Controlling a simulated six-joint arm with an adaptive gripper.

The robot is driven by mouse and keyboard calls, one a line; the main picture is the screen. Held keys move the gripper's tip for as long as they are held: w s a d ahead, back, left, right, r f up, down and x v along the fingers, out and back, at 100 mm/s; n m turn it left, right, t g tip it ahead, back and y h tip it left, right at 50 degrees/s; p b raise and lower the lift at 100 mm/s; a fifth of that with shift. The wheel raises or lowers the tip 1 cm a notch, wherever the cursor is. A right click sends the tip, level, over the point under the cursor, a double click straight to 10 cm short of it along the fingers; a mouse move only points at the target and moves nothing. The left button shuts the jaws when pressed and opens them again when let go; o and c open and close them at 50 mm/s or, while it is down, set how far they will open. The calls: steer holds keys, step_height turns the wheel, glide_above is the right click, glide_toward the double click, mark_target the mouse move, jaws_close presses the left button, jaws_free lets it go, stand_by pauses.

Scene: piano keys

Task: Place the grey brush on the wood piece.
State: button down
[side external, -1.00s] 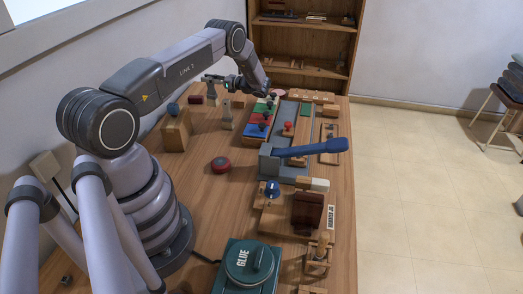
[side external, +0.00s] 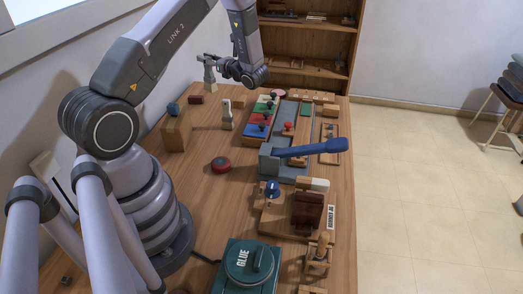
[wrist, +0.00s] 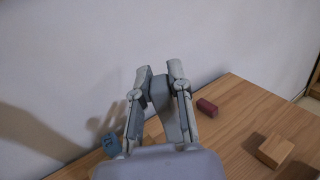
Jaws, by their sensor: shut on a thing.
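My gripper (side external: 206,57) is above the far left of the table, shut on a pale grey thing, which looks like the grey brush (side external: 210,76). It hangs below the fingers, clear of the table. In the wrist view the grey brush (wrist: 170,108) shows between the fingers of my gripper (wrist: 161,72); its lower end is hidden. A small wood piece (side external: 239,102) lies on the table, right of and below the brush in the side view; it also shows in the wrist view (wrist: 276,150) at right. Which wood item the task means is not certain.
A maroon block (side external: 195,99) and a larger wood block (side external: 176,131) with a blue thing (side external: 173,109) stand near the wall. A pale upright piece (side external: 228,114), a red round button (side external: 221,164) and a blue-handled lever (side external: 318,148) stand nearby. Bare table lies around the button.

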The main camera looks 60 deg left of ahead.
steer(key=w+a+f+m+t, duration=0.1)
steer(key=w+a+m+t, duration=0.15)
steer(key=w, duration=0.35)
steer(key=w+a+f+m+t, duration=0.1)
steer(key=w+a+f+t, duration=0.1)
steer(key=w+a+t, duration=0.3)
steer(key=w+a+f+g, duration=0.1)
steer(key=w+f, duration=0.3)
steer(key=f, duration=0.4)
steer(key=shift+w+a+f+g+y, duration=0.2)
steer(key=shift+a+f+g+y, duration=0.15)
steer(key=shift+g, duration=0.3)
steer(key=c, duration=1)
jaws_free()
steer(key=shift+c, duration=0.2)
